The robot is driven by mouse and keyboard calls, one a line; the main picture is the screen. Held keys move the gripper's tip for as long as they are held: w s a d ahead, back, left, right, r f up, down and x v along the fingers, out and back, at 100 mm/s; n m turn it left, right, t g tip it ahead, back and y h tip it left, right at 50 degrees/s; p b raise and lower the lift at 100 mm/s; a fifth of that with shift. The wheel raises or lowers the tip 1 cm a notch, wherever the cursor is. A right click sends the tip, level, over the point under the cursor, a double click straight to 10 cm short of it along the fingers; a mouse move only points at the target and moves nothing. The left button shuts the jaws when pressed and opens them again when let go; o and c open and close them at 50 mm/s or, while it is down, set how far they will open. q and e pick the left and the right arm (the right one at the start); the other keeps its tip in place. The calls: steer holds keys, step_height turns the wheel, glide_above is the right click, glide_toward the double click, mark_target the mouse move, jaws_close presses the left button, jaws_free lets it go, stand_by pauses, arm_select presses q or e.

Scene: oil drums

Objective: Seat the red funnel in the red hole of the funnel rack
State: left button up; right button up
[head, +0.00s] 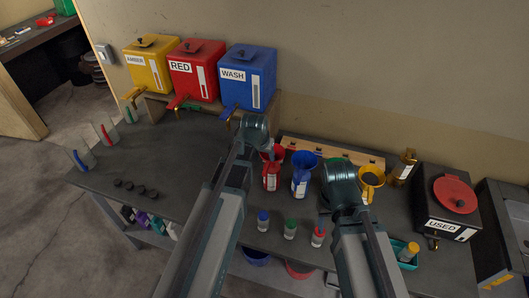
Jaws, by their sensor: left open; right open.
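The red funnel (278,151) is near the middle, at the top of a red-marked bottle (271,181); the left arm partly covers it. The wooden funnel rack (310,146) is a long low strip against the wall, behind the funnels. Its red hole cannot be made out. My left gripper (268,150) is open at the end of the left arm, close to the red funnel; I cannot tell whether it touches. My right gripper (340,180) is open, between the blue funnel (305,159) and the yellow funnel (372,177); its fingertips are mostly hidden.
Yellow, red (194,75) and blue drums stand on a shelf at the back left. A black USED drum (447,212) stands at the right. Small capped bottles (290,229) line the front edge. The left worktop (165,150) is mostly clear.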

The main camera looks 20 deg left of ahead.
mark_target(268, 161)
arm_select(q)
steer(key=b+x, duration=1.2)
steer(key=x, duration=0.1)
steer(key=shift+f, duration=0.25)
jaws_close()
steer(key=shift+r+p, duration=0.8)
stand_by(0.4)
steer(key=shift+r+p, duration=2.2)
steer(key=shift+r, duration=0.05)
steer(key=shift+w+f, duration=0.1)
steer(key=shift+f, duration=0.05)
